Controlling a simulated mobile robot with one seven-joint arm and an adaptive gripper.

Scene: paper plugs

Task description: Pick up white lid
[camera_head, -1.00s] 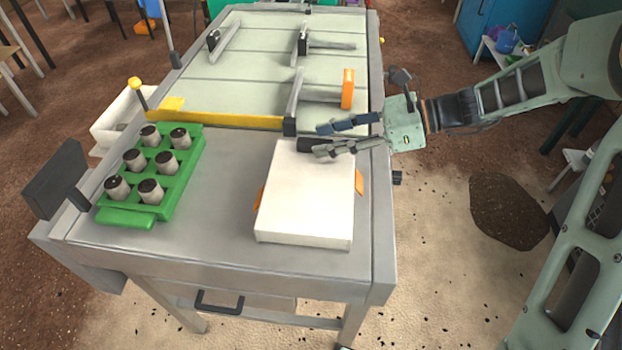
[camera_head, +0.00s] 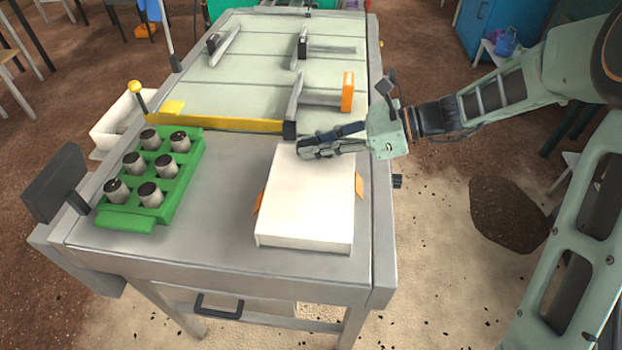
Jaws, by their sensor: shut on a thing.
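The white lid (camera_head: 305,200) is a flat rectangular top on the work table's near right part. It lies level, with an orange tab (camera_head: 359,185) showing at its right side and another (camera_head: 258,202) at its left. My gripper (camera_head: 306,149) reaches in from the right over the lid's far edge. The lid shows no visible gap or tilt.
A green rack (camera_head: 130,217) with several grey, dark-topped cylinders stands left of the lid, with bare table between. A yellow bar (camera_head: 220,122) with a black end crosses behind the lid. Clamps, one with an orange block (camera_head: 347,92), stand farther back.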

